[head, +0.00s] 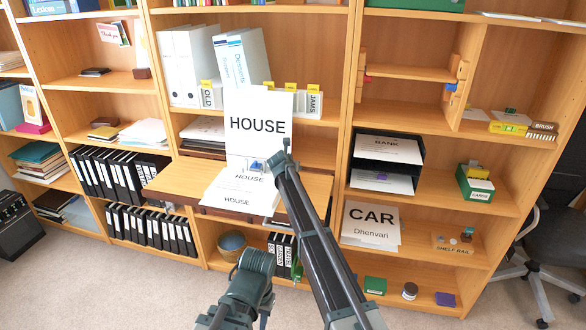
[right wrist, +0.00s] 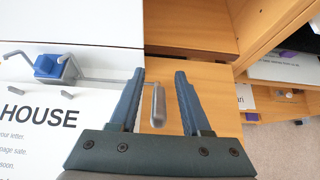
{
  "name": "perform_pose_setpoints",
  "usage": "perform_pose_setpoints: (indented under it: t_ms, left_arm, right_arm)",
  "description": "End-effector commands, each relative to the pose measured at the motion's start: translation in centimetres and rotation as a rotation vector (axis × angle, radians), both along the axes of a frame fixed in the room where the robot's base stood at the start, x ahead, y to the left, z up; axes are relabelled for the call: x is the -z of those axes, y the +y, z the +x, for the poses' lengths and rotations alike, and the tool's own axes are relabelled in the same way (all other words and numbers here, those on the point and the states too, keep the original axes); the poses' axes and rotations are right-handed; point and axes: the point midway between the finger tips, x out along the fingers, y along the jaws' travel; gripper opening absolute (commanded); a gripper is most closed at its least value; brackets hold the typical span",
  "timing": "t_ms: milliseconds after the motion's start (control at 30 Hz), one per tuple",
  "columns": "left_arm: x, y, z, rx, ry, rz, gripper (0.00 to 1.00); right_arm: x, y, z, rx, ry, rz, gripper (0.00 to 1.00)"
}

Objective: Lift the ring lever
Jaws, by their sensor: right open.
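The ring lever shows in the right wrist view as a thin metal rod ending in a grey rounded handle (right wrist: 158,106). The rod runs left to a blue block (right wrist: 52,68) on a white sheet marked HOUSE (right wrist: 35,115). My right gripper (right wrist: 163,78) is open, with the grey handle between its two fingers; I cannot tell whether they touch it. In the head view my right gripper (head: 284,155) is beside the blue block (head: 257,165), at the HOUSE sheets (head: 258,108) on the wooden ledge. The lever is too small to make out there. My left gripper is not discernible.
The pull-out wooden ledge (head: 172,184) juts from the bookcase. White binders (head: 185,65) and yellow-tabbed boxes stand behind the sheets. An office chair (head: 540,245) stands far right; the carpet (head: 100,285) at left is clear.

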Motion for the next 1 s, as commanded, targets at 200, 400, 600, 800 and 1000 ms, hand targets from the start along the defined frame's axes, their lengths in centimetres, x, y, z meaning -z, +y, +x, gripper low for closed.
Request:
perform_pose_setpoints:
  t_ms: [200, 400, 600, 800, 1000]
  left_arm:
    - [-0.5, 0.0, 0.0, 0.0, 0.0, 0.0, 0.37]
    - [-2.1, 0.0, 0.0, 0.0, 0.0, 0.0, 0.37]
    - [-4.6, 0.0, 0.0, 0.0, 0.0, 0.0, 0.37]
    - [-7.1, 0.0, 0.0, 0.0, 0.0, 0.0, 0.37]
    - [-8.1, 0.0, 0.0, 0.0, 0.0, 0.0, 0.37]
  right_arm:
    - [-0.5, 0.2, -0.5, -0.001, 0.0, 0.001, 0.47]
    - [-2.1, 0.8, -2.5, -0.001, 0.001, 0.0, 0.47]
    - [-4.6, 1.7, -5.6, -0.001, 0.001, 0.0, 0.47]
    - [-7.1, 2.8, -9.0, -0.001, 0.0, 0.001, 0.47]
    - [-8.1, 3.4, -10.7, -0.001, 0.0, -0.001, 0.47]
